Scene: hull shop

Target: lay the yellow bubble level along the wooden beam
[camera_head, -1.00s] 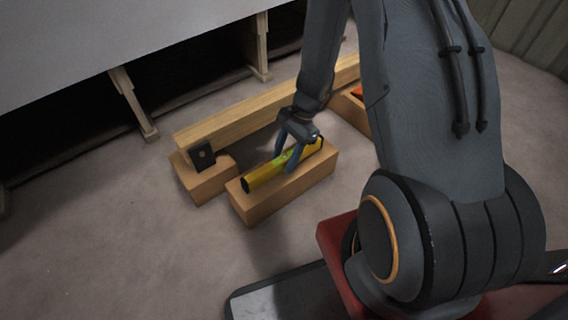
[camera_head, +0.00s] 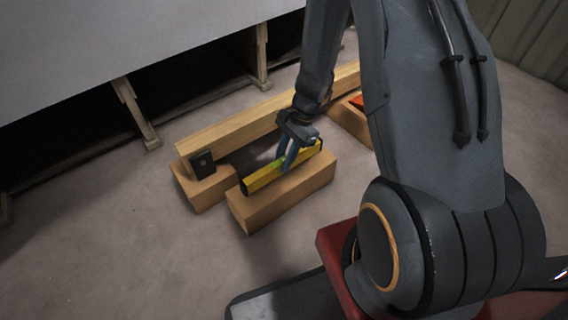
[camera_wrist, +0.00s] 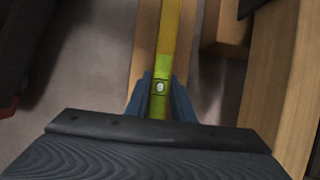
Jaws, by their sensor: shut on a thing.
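The yellow bubble level (camera_head: 262,178) has black ends and lies lengthwise over a low wooden block (camera_head: 268,203) in the head view. I cannot tell whether it touches the block. My gripper (camera_head: 288,164) is shut on the level near its middle. In the wrist view the blue fingers of my gripper (camera_wrist: 160,97) sit on both sides of the level (camera_wrist: 168,40), around its green vial. The long wooden beam (camera_head: 245,117) lies behind the level, roughly parallel to it and apart from it. It also shows at the right of the wrist view (camera_wrist: 285,85).
The beam rests on support blocks, one at its left end (camera_head: 203,188) with a black plate (camera_head: 203,165). Another block (camera_head: 350,118) at the right has an orange item (camera_head: 357,102). A large grey panel (camera_head: 120,45) on wooden props stands behind. Floor at the left is clear.

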